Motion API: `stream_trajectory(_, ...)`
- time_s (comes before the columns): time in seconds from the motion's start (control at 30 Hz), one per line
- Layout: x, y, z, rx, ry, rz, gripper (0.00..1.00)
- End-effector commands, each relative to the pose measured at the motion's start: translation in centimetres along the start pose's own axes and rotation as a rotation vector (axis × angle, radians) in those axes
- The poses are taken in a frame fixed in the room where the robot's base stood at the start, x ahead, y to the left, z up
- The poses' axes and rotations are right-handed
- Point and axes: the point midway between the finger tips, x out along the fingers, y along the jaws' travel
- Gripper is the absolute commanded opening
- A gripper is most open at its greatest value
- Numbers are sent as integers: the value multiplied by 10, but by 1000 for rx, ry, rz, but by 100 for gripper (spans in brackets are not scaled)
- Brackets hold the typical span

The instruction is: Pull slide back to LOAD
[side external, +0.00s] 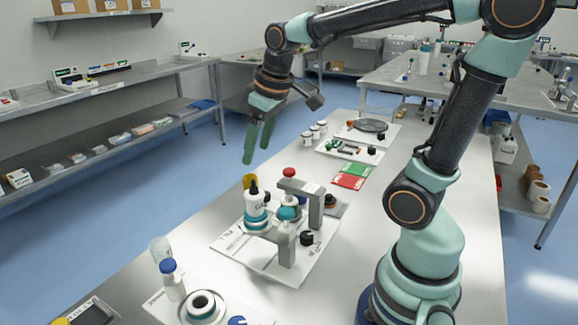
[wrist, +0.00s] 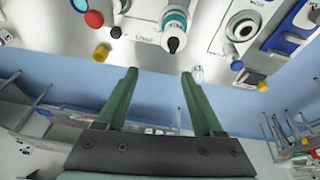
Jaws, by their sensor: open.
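A white fixture plate (side external: 222,245) lies on the bench with a grey frame (side external: 315,207) on it. A white bottle with a black tip (side external: 255,205) stands in a teal ring holder (side external: 257,226) at the plate's left part; I cannot tell for sure that this holder is the slide. In the wrist view, the bottle (wrist: 174,22) and red knob (wrist: 94,19) show beyond the fingers, with small unclear lettering on the plate. My gripper (side external: 257,153) is open and empty, above and behind the fixture, apart from it.
A round white-and-teal fixture (side external: 202,305) and a blue-capped bottle (side external: 172,282) stand at the front left. A yellow cup (side external: 250,181) is behind the holder. Red and green cards (side external: 352,175) and a tool tray (side external: 350,150) lie farther back. The bench right of the fixture is clear.

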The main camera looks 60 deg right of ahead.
Motion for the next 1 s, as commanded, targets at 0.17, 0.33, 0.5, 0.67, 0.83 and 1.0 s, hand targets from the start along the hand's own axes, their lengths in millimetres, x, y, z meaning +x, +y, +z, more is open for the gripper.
stream_trajectory(0.17, 26, 38, -24, -47, -102, -8, 69)
stream_trajectory(0.33, 58, 76, -37, -95, -190, -32, 69)
stream_trajectory(0.5, 92, 111, -41, -137, -261, -67, 69)
stream_trajectory(0.67, 114, 130, -39, -162, -298, -92, 69)
stream_trajectory(0.83, 124, 136, -37, -172, -309, -102, 69)
stream_trajectory(1.0, 142, 134, -31, -172, -311, -103, 69)
